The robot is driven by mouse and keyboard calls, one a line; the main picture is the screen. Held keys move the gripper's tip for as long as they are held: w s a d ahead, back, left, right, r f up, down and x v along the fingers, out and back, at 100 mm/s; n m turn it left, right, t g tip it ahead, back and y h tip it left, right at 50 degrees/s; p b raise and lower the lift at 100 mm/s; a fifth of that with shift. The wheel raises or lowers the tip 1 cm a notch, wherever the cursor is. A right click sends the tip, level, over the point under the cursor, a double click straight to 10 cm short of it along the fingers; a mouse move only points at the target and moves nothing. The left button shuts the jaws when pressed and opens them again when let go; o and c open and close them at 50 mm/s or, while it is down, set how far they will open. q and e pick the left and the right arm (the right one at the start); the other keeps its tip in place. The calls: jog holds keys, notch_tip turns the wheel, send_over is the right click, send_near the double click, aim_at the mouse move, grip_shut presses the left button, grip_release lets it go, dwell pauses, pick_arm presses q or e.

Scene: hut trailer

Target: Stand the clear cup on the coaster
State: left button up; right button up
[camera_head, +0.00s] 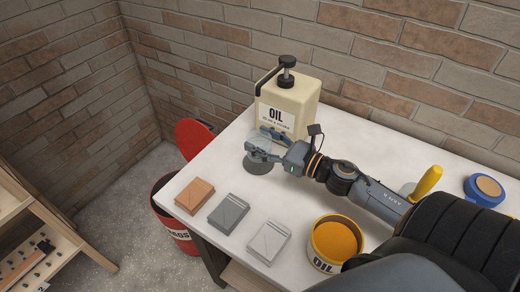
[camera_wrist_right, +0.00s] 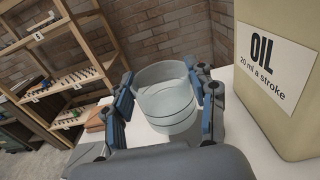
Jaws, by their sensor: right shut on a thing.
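The clear cup (camera_wrist_right: 167,95) is upright between the fingers of my right gripper (camera_wrist_right: 168,92), which is shut on it. In the head view the cup (camera_head: 262,139) is faint, partly covered by the fingers of the right gripper (camera_head: 264,146). A dark grey round coaster (camera_head: 258,168) shows on the white table just below the gripper, and the fingers hide part of it. The cup is over or at the coaster; I cannot tell whether its base touches it. My left gripper is not in view.
A cream oil dispenser (camera_head: 289,100) stands close behind the gripper. Brown (camera_head: 195,196), dark grey (camera_head: 228,213) and pale (camera_head: 268,241) packs lie along the table's front left. A yellow oil tin (camera_head: 335,243) stands near my arm. A red rag bin (camera_head: 176,226) is beside the table.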

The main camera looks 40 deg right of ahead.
aim_at(261, 142)
jog(key=w+f, duration=0.1)
jog(key=w+d+f, duration=0.1)
jog(key=f, duration=0.1)
jog(key=shift+w+d+f, duration=0.2)
jog(key=f, duration=0.3)
jog(key=shift+w+p, duration=0.2)
jog(key=shift+p, duration=0.15)
jog(key=shift+f, duration=0.2)
jog(key=shift+f, duration=0.25)
jog(key=o, duration=1.2)
jog(key=shift+r, duration=0.1)
jog(key=shift+s, duration=0.1)
